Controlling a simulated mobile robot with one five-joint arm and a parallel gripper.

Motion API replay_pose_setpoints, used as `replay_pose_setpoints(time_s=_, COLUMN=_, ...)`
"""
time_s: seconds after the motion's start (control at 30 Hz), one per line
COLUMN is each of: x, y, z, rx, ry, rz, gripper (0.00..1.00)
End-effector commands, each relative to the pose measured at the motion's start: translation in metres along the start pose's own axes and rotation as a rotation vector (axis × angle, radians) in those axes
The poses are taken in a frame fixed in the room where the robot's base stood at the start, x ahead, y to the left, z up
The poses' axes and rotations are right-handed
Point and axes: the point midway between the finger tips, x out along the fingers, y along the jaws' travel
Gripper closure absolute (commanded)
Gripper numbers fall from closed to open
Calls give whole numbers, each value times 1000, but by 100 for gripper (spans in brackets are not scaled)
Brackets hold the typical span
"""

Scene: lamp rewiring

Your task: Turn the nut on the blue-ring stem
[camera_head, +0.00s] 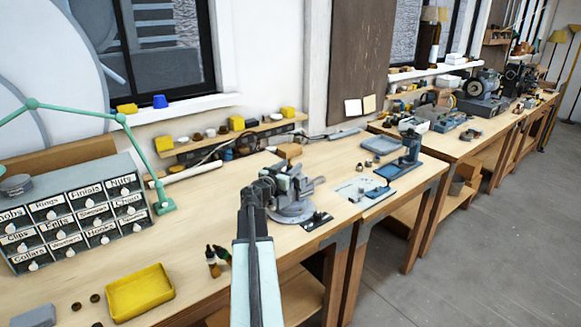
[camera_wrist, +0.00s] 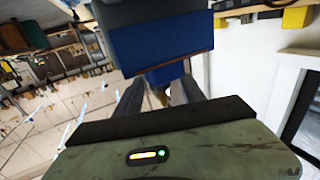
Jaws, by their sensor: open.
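My gripper (camera_head: 268,184) is at the end of my raised arm, in front of the grey-green bench vise (camera_head: 292,208) in the head view. In the wrist view its two dark fingers (camera_wrist: 158,92) are apart, so it is open. A small brass-coloured piece (camera_wrist: 160,97) shows between the fingers, below a large blue block (camera_wrist: 172,42) with a copper-coloured lower edge. I cannot tell whether this piece is the nut or its stem. No blue ring can be made out in the head view, where my gripper partly covers the vise.
A labelled drawer cabinet (camera_head: 80,225) and green lamp arm (camera_head: 75,109) stand at left. A blue-green bench tool (camera_head: 409,152) stands right of the vise. The bench between cabinet and vise is mostly clear.

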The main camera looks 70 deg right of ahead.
Motion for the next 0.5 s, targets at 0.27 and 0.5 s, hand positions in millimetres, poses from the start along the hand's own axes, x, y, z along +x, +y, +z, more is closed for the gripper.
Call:
replay_pose_setpoints(time_s=0.27, x=0, y=0, z=0, rx=0, ry=0, rz=1, gripper=100)
replay_pose_setpoints(time_s=0.5, x=1, y=1, z=0, rx=0, ry=0, rz=6, gripper=100)
